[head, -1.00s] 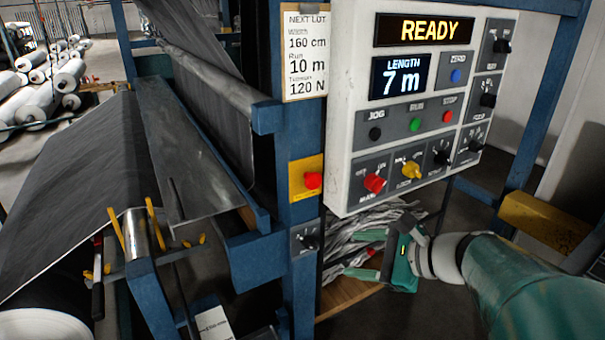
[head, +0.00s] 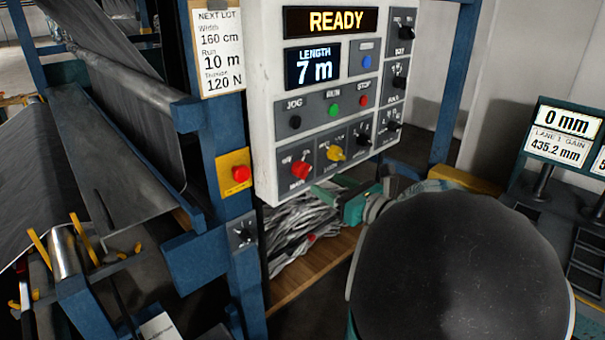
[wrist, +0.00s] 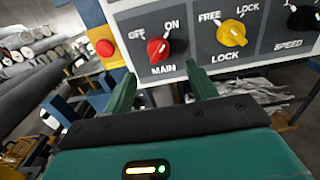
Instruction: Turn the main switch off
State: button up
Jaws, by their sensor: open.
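The main switch is a red knob (head: 301,170) at the lower left of the white control panel (head: 262,110). In the wrist view the red knob (wrist: 157,49) sits above the MAIN label, with OFF at its upper left and ON at its upper right. Its grip appears tilted toward ON. My gripper (wrist: 160,71) is open and empty, its green fingers spread just below the knob and either side of it, apart from it. In the head view my gripper (head: 338,203) is near the panel's bottom edge, partly hidden by my arm.
A yellow LOCK knob (wrist: 231,33) is right of the main knob, with black knobs (head: 360,137) beyond. A red button on a yellow plate (head: 236,173) is on the blue post at left. Crumpled grey material (head: 300,238) lies below the panel.

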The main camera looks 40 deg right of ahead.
aim_at(307, 174)
jog(key=w, duration=0.8)
jog(key=shift+a, duration=0.2)
jog(key=c, duration=1)
